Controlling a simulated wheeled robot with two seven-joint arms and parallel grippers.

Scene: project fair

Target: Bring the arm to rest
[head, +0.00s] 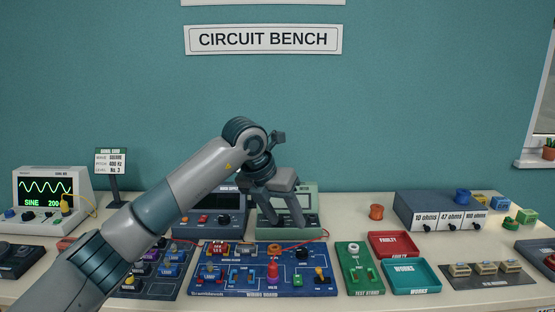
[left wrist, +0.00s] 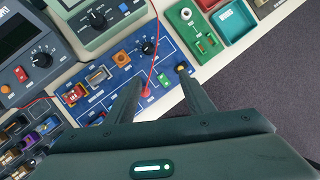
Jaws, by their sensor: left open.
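My left arm (head: 180,190) reaches up from the lower left in the head view. Its left gripper (head: 279,218) points downward above the back of the bench, in front of a green meter (head: 308,233). The gripper is open and empty, and its fingers also show apart in the left wrist view (left wrist: 160,80). Below it lies the blue wiring board (head: 220,291), with a red knob and several coloured parts; the fingers seem to be above it, not touching. My right gripper is in neither view.
An oscilloscope (head: 83,185) stands at the left. A green test stand (head: 367,280), a red faulty tray (head: 420,243) and a teal works tray (head: 437,289) lie right of the board. A drawer box (head: 412,200) stands behind. The air above the right half is clear.

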